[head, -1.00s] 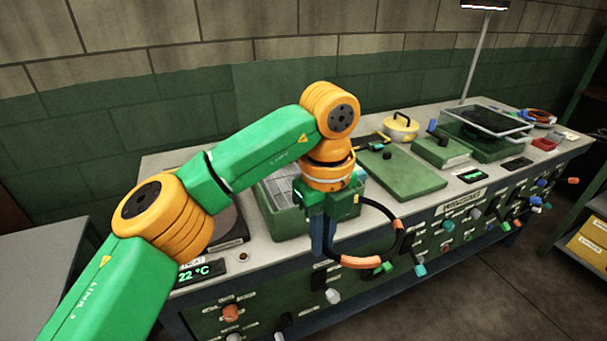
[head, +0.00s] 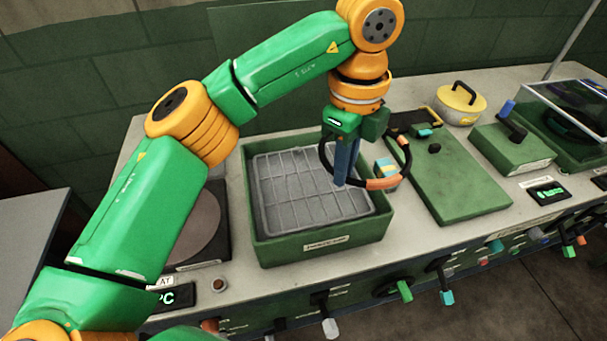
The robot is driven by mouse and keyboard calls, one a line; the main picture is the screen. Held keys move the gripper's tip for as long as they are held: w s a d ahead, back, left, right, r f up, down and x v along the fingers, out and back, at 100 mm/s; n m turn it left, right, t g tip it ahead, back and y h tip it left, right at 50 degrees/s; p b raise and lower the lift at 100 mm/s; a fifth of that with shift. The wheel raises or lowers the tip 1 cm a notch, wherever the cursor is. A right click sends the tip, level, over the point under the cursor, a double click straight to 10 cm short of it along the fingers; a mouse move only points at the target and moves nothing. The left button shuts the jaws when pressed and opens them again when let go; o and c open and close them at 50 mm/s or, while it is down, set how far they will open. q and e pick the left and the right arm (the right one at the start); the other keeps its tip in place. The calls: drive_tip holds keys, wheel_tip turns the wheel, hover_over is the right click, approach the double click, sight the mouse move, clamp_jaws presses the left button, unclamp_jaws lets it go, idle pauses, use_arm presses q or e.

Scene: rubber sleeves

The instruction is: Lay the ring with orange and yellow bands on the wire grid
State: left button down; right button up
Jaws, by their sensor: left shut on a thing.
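My left gripper (head: 343,176) points down, shut on a dark ring with orange bands (head: 384,184) at the ring's left side. No yellow band shows clearly on it. The ring is held in the air, level or slightly tilted, over the right part of the green tray and its right wall. The grey wire grid (head: 290,190) lies inside the green tray (head: 322,247); its back right part is hidden by the gripper. I cannot tell the exact height of the ring above the grid. My right gripper is not in view.
A round grey plate (head: 190,225) is left of the tray. To the right are a green board with a black knob (head: 460,185), a yellow lidded pot (head: 462,103) and a green block with a handle (head: 515,150). A small blue and yellow item (head: 386,167) shows through the ring.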

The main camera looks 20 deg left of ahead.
use_arm(q)
drive_tip(key=s+a, duration=0.1)
drive_tip(key=a, duration=0.3)
drive_tip(key=p, duration=0.1)
hover_over(287, 205)
drive_tip(key=s+d, duration=0.1)
drive_tip(key=d, duration=0.1)
wheel_tip(287, 205, down, 4)
drive_tip(key=shift+f, duration=0.25)
drive_tip(key=shift+w+a+f+p, duration=0.2)
drive_tip(key=shift+w+a+f, duration=0.1)
drive_tip(key=shift+a+f, duration=0.25)
drive_tip(key=shift+w+a+f+p, duration=0.15)
drive_tip(key=shift+w+a+f, duration=0.15)
drive_tip(key=shift+f, duration=0.4)
wheel_tip(287, 205, down, 4)
drive_tip(key=shift+s+a+r+p, duration=0.15)
drive_tip(key=shift+r+p, duration=0.1)
drive_tip(key=shift+p, duration=0.7)
drive_tip(key=shift+f, duration=0.1)
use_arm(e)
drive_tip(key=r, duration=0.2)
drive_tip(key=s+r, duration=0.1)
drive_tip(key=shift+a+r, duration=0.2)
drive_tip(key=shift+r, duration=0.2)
use_arm(q)
drive_tip(key=shift+f, duration=0.1)
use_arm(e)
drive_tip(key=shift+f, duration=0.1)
